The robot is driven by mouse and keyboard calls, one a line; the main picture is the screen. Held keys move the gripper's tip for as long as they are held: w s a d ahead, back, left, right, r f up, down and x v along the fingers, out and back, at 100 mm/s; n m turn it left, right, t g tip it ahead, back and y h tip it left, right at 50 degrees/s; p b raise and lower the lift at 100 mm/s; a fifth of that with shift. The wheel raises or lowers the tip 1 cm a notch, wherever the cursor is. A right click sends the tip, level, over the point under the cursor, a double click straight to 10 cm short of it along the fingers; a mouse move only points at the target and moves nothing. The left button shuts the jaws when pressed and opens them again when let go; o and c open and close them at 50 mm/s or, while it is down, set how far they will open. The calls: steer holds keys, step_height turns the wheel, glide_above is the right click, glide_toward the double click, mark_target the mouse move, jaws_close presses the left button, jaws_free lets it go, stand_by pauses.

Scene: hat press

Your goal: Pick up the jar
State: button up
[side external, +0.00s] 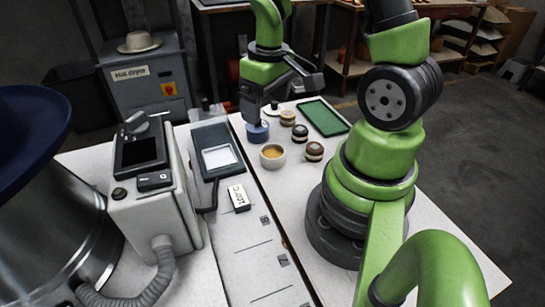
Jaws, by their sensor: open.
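A short, round, cream jar (272,157) with yellow contents stands on the white table, left of my arm's base. A small blue round object (258,132) is just behind and left of it. My gripper (256,118) points down above the blue object, and its jaws are open. It is behind and slightly left of the cream jar. The view does not show clearly whether the fingers touch or surround the blue object.
Several small dark-and-cream round pieces (314,151) stand right of the jar. A green tray (341,126) lies behind them. A scale-like device (230,136) and a boxy machine (160,205) are at the left.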

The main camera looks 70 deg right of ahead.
steer(key=g, duration=0.1)
glide_above(272, 155)
steer(key=f, duration=0.7)
steer(key=shift+s+d, duration=0.1)
steer(key=shift+d, duration=0.1)
steer(key=shift+a+f, duration=0.15)
steer(key=shift+f, duration=3.15)
steer(key=c, duration=1.2)
steer(key=shift+r, duration=0.1)
